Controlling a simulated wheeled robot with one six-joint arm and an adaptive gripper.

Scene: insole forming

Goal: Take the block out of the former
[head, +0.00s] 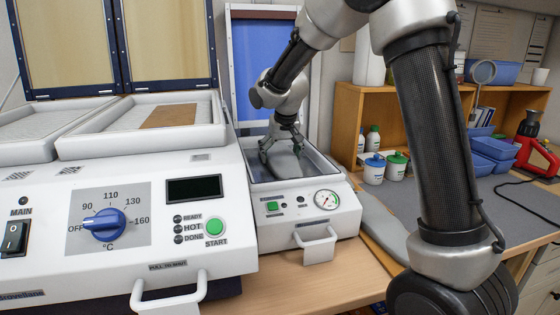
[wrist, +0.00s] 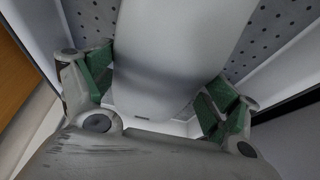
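The former (head: 305,207) is the white unit with a round gauge, right of the large heater, and its blue-panelled lid (head: 262,55) stands open. The block (wrist: 180,50) is a smooth, pale grey, rounded form above a perforated plate. In the head view the block (head: 283,166) lies inside the former's bed, partly hidden by my gripper. My gripper (head: 283,150) reaches down into the bed with its fingers spread. In the wrist view the green pads of my gripper (wrist: 158,92) stand at both sides of the block's near end. Whether both pads press on it cannot be told.
The heater (head: 100,235), with its dial and HOT panel, stands at left with its lids raised. A wooden shelf (head: 345,105), bottles, lidded jars (head: 374,170) and blue bins (head: 492,150) stand at right. The grey mat (head: 470,190) has free room.

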